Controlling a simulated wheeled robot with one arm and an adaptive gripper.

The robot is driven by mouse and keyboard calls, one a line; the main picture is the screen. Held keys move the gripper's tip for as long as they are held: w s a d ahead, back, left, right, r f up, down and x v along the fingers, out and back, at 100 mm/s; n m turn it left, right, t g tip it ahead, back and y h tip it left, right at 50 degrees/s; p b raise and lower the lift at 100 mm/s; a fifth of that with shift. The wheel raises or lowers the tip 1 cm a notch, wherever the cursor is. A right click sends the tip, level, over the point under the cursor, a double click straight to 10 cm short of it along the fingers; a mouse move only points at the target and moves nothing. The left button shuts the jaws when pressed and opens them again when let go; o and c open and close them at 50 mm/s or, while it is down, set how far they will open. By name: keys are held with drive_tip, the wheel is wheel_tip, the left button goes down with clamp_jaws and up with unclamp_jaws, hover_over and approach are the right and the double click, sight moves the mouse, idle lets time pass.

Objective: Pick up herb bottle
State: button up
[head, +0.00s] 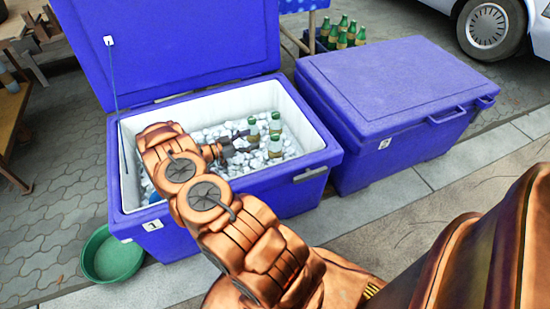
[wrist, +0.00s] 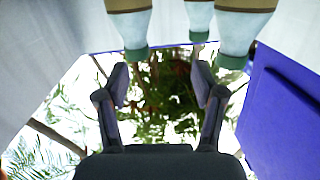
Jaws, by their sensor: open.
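Three pale bottles with green caps stand upright in the ice of the open blue cooler in the head view: one at the left (head: 254,131), one at the back right (head: 275,124) and one at the front right (head: 275,147). I cannot tell which is the herb bottle. My gripper (head: 238,142) is inside the cooler, just left of them, with its fingers pointing toward them. In the wrist view the bottles appear upside down at the top edge, including a near left one (wrist: 132,28). My gripper (wrist: 160,83) is open there, with nothing seen between the fingertips.
The open cooler (head: 236,194) has white inner walls and its lid stands raised behind. A closed blue cooler (head: 395,85) stands close on the right. A green basin (head: 112,256) lies on the paving at the front left. More green bottles (head: 343,31) stand behind.

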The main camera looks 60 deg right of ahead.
sight(271, 141)
drive_tip(key=s+g, duration=0.1)
drive_tip(key=s+f+g, duration=0.1)
drive_tip(key=s, duration=0.1)
drive_tip(key=shift+s+f+m, duration=0.15)
drive_tip(key=shift+s+m, duration=0.1)
drive_tip(key=shift+m, duration=0.15)
drive_tip(key=shift+b+x, duration=1.15)
drive_tip(key=shift+x, duration=2.55)
drive_tip(key=shift+w, duration=0.1)
clamp_jaws()
